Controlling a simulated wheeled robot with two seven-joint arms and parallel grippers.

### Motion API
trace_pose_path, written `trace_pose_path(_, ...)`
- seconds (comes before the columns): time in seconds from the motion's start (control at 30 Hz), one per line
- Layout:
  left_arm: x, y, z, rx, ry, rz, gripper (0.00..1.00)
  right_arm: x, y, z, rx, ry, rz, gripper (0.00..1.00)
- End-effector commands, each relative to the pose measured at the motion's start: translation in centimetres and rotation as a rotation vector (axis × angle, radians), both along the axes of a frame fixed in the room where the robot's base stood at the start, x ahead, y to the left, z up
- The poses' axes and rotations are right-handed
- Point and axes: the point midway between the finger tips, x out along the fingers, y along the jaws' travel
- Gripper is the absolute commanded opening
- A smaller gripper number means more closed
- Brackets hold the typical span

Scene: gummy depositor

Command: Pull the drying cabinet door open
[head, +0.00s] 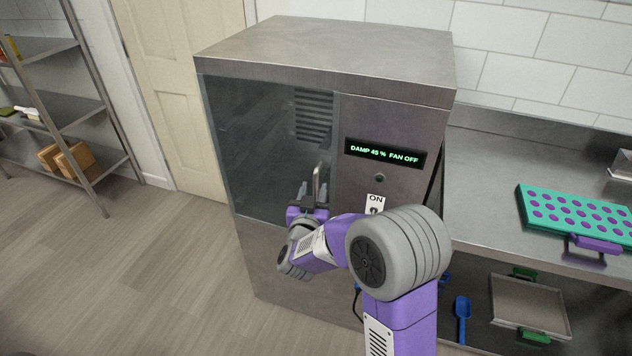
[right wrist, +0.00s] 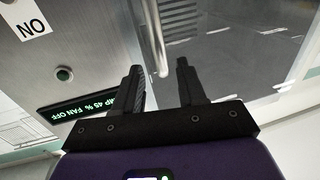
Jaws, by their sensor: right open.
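The steel drying cabinet (head: 400,200) stands in the middle of the head view. Its dark glass door (head: 255,150) fills the left of its front and looks shut. A vertical metal bar handle (head: 317,178) stands at the door's right edge; it also shows in the right wrist view (right wrist: 155,35). My right gripper (head: 311,193) is open at the handle's lower end. In the right wrist view, the handle's end lies between the two black fingertips (right wrist: 160,66), and I see no clear contact. My left gripper is not in view.
The cabinet display (head: 385,153) reads "DAMP 45 % FAN OFF", above an "ON" label (head: 375,203). A steel counter (head: 485,180) on the right holds a teal tray (head: 540,193) with purple pieces. A shelf rack (head: 90,115) stands at left. The floor (head: 150,260) before the door is clear.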

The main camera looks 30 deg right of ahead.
Motion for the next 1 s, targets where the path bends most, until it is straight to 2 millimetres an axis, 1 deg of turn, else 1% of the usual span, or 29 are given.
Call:
trace_pose_path(0.03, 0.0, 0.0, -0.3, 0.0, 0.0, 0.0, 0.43, 0.7, -0.6, -0.2, -0.001, -0.001, -0.003, 0.41)
trace_pose_path(0.1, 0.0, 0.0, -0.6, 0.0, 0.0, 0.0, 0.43, 1.6, -1.3, -0.2, 0.0, 0.0, -0.002, 0.41)
trace_pose_path(0.3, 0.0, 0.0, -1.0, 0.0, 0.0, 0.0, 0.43, 3.6, -2.8, -0.2, 0.0, 0.002, 0.001, 0.41)
trace_pose_path(0.43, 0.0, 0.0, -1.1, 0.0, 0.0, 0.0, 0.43, 4.1, -3.2, -0.2, 0.0, 0.002, 0.002, 0.41)
trace_pose_path(0.67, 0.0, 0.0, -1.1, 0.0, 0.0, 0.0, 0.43, 4.2, -3.2, -0.1, 0.001, 0.003, 0.004, 0.41)
trace_pose_path(0.7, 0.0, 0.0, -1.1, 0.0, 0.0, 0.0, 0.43, 4.2, -3.2, -0.1, 0.001, 0.003, 0.004, 0.39)
trace_pose_path(0.93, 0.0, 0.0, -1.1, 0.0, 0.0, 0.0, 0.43, 4.2, -3.2, -0.2, 0.002, 0.004, 0.004, 0.04)
trace_pose_path(0.97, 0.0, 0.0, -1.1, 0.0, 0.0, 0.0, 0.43, 4.2, -3.2, -0.2, 0.002, 0.004, 0.004, 0.0)
trace_pose_path(1.0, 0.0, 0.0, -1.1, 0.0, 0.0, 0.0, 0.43, 4.2, -3.2, -0.2, 0.002, 0.004, 0.004, 0.0)
